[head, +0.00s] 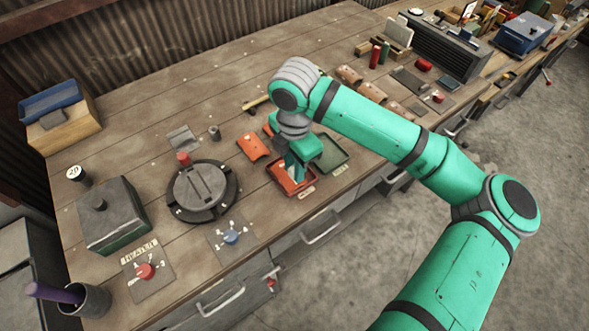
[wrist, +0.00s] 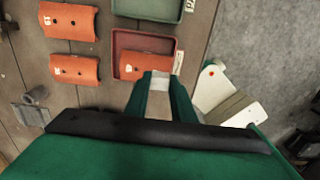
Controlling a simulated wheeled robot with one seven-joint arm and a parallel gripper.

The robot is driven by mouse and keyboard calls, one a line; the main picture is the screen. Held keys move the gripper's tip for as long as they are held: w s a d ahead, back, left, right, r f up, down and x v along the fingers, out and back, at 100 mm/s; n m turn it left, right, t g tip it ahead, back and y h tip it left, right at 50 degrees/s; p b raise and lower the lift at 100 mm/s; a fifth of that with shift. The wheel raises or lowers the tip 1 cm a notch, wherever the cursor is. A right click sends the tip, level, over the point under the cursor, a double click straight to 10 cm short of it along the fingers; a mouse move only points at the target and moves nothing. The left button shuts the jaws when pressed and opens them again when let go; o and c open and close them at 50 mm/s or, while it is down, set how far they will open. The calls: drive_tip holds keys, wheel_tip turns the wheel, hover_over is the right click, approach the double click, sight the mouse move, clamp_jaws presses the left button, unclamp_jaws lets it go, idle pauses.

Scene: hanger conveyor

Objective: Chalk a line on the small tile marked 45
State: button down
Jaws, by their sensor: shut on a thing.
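My gripper (wrist: 160,80) is shut on a small pale piece that looks like chalk (wrist: 159,84); the fingers hide most of it. It is over the near edge of the red tray (wrist: 118,43). An orange curved tile (wrist: 131,65) lies in this tray, close to the fingertips, with a small white mark I cannot read. Two more orange tiles lie on the bench to the left in the wrist view: an upper one (wrist: 66,21) and a lower one (wrist: 73,69). Their white marks are too small to read surely. In the head view my gripper (head: 296,172) partly covers the red tray (head: 304,187).
A green tray (head: 333,157) stands beside the red one. A round dark turntable (head: 203,190) and a dark box (head: 112,218) stand left. A small hammer (head: 254,104) lies behind. More curved tiles (head: 349,75) lie beyond my arm. The bench's front edge is close.

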drive_tip(key=shift+r, duration=2.45)
drive_tip(key=shift+a, duration=0.1)
